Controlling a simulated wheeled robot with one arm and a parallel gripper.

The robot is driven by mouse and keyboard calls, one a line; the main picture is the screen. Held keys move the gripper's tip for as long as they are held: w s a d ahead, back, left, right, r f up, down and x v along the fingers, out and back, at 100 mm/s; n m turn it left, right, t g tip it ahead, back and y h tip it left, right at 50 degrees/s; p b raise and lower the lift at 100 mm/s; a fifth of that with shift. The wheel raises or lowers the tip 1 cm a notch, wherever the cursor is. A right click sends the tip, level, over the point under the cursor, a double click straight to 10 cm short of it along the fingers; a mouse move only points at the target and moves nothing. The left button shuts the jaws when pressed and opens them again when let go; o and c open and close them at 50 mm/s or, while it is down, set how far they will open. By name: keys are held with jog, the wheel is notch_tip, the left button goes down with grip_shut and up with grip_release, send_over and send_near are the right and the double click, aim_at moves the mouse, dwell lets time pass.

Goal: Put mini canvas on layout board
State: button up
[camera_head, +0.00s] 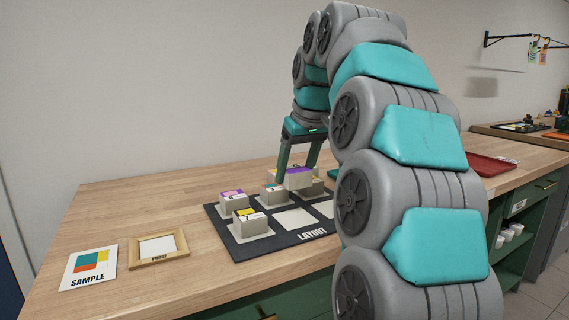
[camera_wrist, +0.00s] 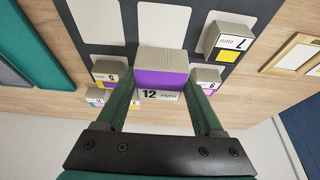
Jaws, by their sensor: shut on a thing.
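My gripper (camera_head: 298,172) is shut on a pale grey mini canvas block (camera_head: 299,179) with a purple band. In the wrist view the block (camera_wrist: 162,60) sits between both fingers (camera_wrist: 160,105), and its label reads "12 euro". It appears held above the dark layout board (camera_head: 238,248), near its far side; the exact gap cannot be told. The board also shows in the wrist view (camera_wrist: 205,8). Two pale squares on it are bare, one (camera_head: 294,218) at the front middle and one (camera_head: 325,208) to its right, partly behind my arm.
On the board's left stand a yellow-marked block (camera_head: 250,223) and a purple-marked block (camera_head: 232,203). A wooden frame (camera_head: 158,247) and a sample card (camera_head: 90,268) lie to the left. A red tray (camera_head: 487,165) lies right.

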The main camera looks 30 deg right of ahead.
aim_at(301, 182)
jog(key=shift+f, duration=1.25)
jog(key=shift+f+b, duration=1.65)
jog(key=shift+f, duration=0.5)
jog(key=shift+f+b, duration=0.3)
jog(key=shift+f, duration=0.25)
jog(key=o, duration=1.5)
jog(key=shift+r, duration=0.1)
jog(key=shift+v, duration=3.85)
